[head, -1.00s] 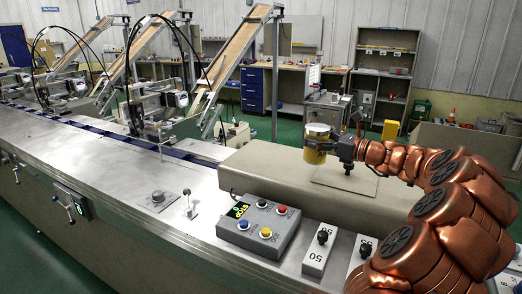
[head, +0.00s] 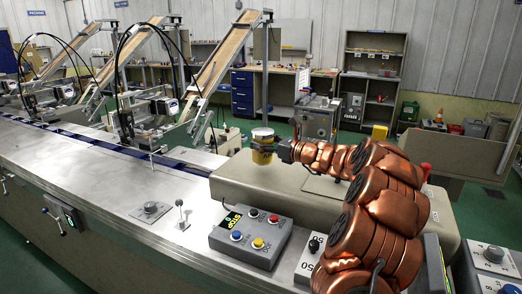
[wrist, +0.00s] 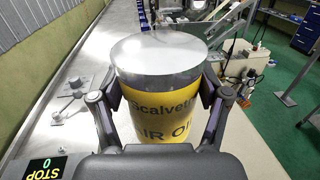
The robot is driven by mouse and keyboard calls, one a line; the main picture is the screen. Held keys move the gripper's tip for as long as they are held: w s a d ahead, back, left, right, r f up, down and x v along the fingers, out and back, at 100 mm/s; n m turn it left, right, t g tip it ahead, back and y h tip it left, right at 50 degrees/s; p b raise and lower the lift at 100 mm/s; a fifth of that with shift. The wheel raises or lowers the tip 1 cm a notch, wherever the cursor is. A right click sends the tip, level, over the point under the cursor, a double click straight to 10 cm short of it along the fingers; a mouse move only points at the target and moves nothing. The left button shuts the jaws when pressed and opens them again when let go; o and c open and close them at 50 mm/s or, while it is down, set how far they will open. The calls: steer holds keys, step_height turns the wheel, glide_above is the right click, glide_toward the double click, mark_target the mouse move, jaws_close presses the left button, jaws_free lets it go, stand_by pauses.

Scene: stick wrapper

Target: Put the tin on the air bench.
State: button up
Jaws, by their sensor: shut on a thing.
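The tin (head: 262,156) is a yellow can with a silver lid, held upright at the far edge of the beige block in the head view. In the wrist view the tin (wrist: 160,100) fills the middle and shows dark lettering. My gripper (head: 275,152) is shut on its sides, with a finger on the left and one on the right in the wrist view (wrist: 162,95). I cannot tell whether the tin's base touches the block. No label marks the air bench; a workbench with blue drawers (head: 243,94) stands at the back.
The beige block (head: 235,182) lies on the long metal machine top (head: 100,175). A grey control box (head: 250,235) with coloured buttons sits in front. Sloping conveyors (head: 222,62) rise behind on the left. Green floor shows between the machine and the back benches.

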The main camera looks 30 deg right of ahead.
steer(key=f, duration=0.1)
steer(key=w+f+p, duration=0.1)
steer(key=shift+a+f, duration=0.15)
steer(key=shift+f, duration=0.2)
steer(key=shift+s+f, duration=0.1)
steer(key=shift+f, duration=0.3)
steer(key=shift+f, duration=0.15)
steer(key=o, duration=1.7)
steer(key=shift+s, duration=0.15)
steer(key=b+v, duration=0.2)
steer(key=v, duration=0.9)
steer(key=shift+s, duration=0.25)
